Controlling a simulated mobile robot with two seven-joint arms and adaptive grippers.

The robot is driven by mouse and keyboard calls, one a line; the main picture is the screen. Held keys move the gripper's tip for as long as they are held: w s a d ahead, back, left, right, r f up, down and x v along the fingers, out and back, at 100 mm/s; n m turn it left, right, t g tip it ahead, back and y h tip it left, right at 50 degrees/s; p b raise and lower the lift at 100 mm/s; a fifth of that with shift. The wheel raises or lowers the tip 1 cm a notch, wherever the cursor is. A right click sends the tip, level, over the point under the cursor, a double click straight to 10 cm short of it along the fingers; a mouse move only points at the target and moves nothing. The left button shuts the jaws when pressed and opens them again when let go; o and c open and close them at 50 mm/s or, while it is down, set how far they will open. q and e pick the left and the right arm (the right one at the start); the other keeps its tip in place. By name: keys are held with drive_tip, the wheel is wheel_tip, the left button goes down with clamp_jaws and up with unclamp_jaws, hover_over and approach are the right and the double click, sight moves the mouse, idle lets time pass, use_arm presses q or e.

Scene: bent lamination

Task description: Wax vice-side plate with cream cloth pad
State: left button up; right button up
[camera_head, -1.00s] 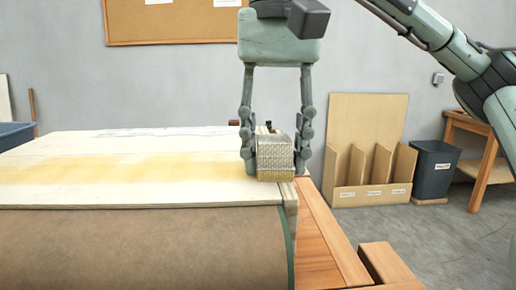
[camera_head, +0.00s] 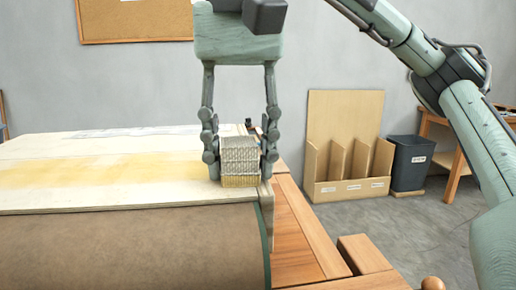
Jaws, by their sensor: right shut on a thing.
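My right gripper (camera_head: 240,160) points down and is shut on the cream cloth pad (camera_head: 240,157), a woven block with a yellowish lower edge. The pad is at the right end of the pale wooden plate (camera_head: 60,192), close to its right edge; it appears to rest on the surface, but I cannot tell the contact for certain. A yellowish wax band (camera_head: 110,172) runs across the plate, ending to the left of the pad. My left gripper is not in view.
A brown curved sheet (camera_head: 130,250) lies in front of the plate. The wooden bench (camera_head: 305,245) extends to the right, with a wooden block (camera_head: 362,253) at its front. A cardboard-coloured divider rack (camera_head: 345,150) and a dark bin (camera_head: 409,165) stand behind on the floor.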

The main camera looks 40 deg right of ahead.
sight(56, 189)
drive_tip(key=shift+w+a+r, duration=0.1)
drive_tip(key=shift+w+a, duration=0.5)
drive_tip(key=shift+a, duration=0.55)
drive_tip(key=shift+w+a+f, duration=0.1)
drive_tip(key=shift+w+a, duration=0.45)
drive_tip(key=shift+a, duration=0.6)
drive_tip(key=shift+w+a+r, duration=0.1)
drive_tip(key=shift+w+a, duration=0.5)
drive_tip(key=shift+a, duration=0.55)
drive_tip(key=shift+a, duration=0.1)
drive_tip(key=shift+w+a, duration=0.45)
drive_tip(key=shift+a, duration=0.55)
drive_tip(key=shift+w+a, duration=0.5)
drive_tip(key=shift+a, duration=0.45)
drive_tip(key=shift+w+a, duration=0.45)
drive_tip(key=shift+a, duration=0.55)
drive_tip(key=shift+w+a, duration=0.5)
drive_tip(key=shift+a, duration=0.5)
drive_tip(key=shift+w+a, duration=0.55)
drive_tip(key=shift+a, duration=0.5)
drive_tip(key=shift+w+a, duration=0.5)
drive_tip(key=shift+a, duration=0.5)
drive_tip(key=shift+w+a, duration=1.25)
drive_tip(key=shift+a, duration=1.3)
drive_tip(key=shift+w+a, duration=1.2)
drive_tip(key=shift+a, duration=1.4)
drive_tip(key=shift+w+a, duration=1.25)
drive_tip(key=shift+a, duration=1.3)
drive_tip(key=shift+r, duration=3)
